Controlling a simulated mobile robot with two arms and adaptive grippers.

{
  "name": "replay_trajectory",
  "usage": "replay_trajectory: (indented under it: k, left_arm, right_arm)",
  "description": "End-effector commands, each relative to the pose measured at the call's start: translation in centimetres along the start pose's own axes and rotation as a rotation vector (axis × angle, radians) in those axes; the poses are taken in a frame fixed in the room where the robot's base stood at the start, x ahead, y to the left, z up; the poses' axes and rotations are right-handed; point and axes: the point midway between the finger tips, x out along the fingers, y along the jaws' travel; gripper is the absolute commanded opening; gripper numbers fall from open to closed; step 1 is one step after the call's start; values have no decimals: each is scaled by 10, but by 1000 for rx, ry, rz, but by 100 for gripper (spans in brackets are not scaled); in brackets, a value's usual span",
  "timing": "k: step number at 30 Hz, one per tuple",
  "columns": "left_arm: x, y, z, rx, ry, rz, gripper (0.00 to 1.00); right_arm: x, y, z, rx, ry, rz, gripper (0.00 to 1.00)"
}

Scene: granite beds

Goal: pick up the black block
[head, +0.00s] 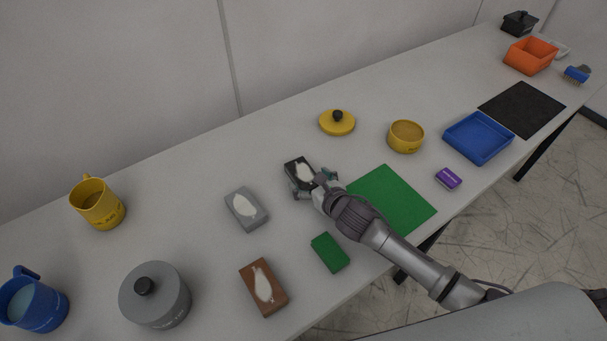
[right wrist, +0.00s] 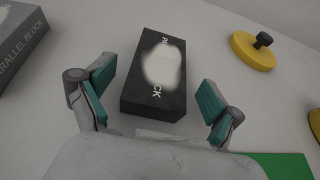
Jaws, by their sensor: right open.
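The black block (head: 299,168) lies flat on the table in the middle of the head view, with a pale oval patch on its top. My right gripper (head: 312,187) is at its near end and hides part of it. In the right wrist view the black block (right wrist: 158,75) lies between and ahead of the fingers. My right gripper (right wrist: 155,98) is open there, with teal pads apart on both sides and a gap to the block on each. My left gripper is not in view.
A grey block (head: 246,209) lies left of the black block. A brown block (head: 263,287) and a green block (head: 330,252) lie nearer. A green mat (head: 397,200) is to the right. A yellow lid (head: 337,122) and yellow pot (head: 405,136) stand behind. A blue tray (head: 478,137) is farther right.

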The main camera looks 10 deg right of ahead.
Motion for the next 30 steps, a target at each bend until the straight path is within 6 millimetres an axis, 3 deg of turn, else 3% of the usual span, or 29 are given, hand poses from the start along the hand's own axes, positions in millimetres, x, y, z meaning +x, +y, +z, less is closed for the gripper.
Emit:
replay_trajectory:
  k: [6,15,30]
  left_arm:
    - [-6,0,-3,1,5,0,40]
    - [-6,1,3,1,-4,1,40]
    - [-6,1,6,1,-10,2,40]
  right_arm:
    - [28,1,3,2,-1,-1,92]
    - [33,1,2,1,0,0,92]
    - [32,1,0,1,3,0,8]
